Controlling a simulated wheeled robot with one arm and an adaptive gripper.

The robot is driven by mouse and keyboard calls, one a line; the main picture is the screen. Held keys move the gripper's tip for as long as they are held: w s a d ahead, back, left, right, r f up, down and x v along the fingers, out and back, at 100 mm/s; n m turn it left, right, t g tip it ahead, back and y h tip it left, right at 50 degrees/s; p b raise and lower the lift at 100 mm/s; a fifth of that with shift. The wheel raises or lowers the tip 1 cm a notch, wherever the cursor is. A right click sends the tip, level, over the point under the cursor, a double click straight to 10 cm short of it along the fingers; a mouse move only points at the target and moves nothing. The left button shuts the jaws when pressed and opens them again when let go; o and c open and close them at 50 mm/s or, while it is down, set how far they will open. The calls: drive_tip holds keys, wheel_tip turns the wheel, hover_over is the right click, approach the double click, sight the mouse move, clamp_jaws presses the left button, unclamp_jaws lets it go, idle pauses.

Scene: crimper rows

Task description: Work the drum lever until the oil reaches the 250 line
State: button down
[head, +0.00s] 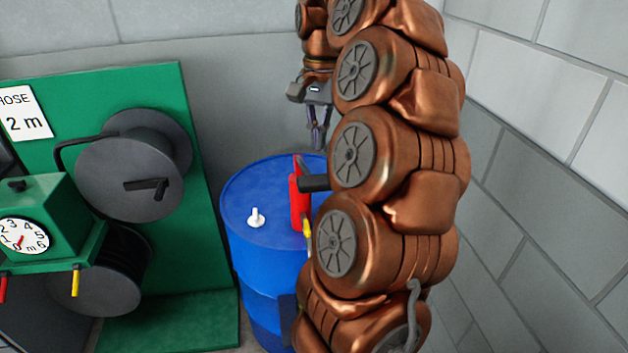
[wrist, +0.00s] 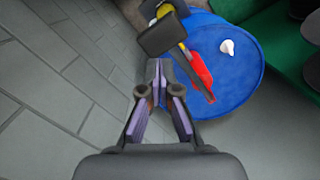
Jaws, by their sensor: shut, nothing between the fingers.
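The blue drum (head: 262,215) stands left of my arm in the head view, with a white cap (head: 256,217) on its top. A red pump part (head: 299,205) with a black grip (head: 314,184) sits on the drum's top, partly hidden by my arm. In the wrist view the drum (wrist: 240,85), red part (wrist: 202,75) and black grip (wrist: 162,36) lie ahead of the fingers. My gripper (head: 318,146) is above the drum's far side, shut and empty; its tips (wrist: 158,66) are apart from the grip. No oil level or 250 line is visible.
A green stand (head: 165,320) with a hose reel (head: 135,180), a dial gauge (head: 22,236) and a "HOSE 2 m" sign (head: 22,115) is left of the drum. A grey block wall (head: 560,160) closes the right side.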

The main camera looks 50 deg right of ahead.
sight(316, 178)
drive_tip(key=shift+a+f, duration=0.15)
drive_tip(key=shift+f, duration=1.45)
drive_tip(key=shift+a+f, duration=0.15)
drive_tip(key=shift+f, duration=1.45)
wheel_tip(316, 178, down, 4)
drive_tip(key=b, duration=0.4)
drive_tip(key=shift+f, duration=0.1)
drive_tip(key=shift+r, duration=0.2)
drive_tip(key=d, duration=0.2)
drive_tip(key=w+r, duration=0.1)
drive_tip(key=shift+d, duration=0.4)
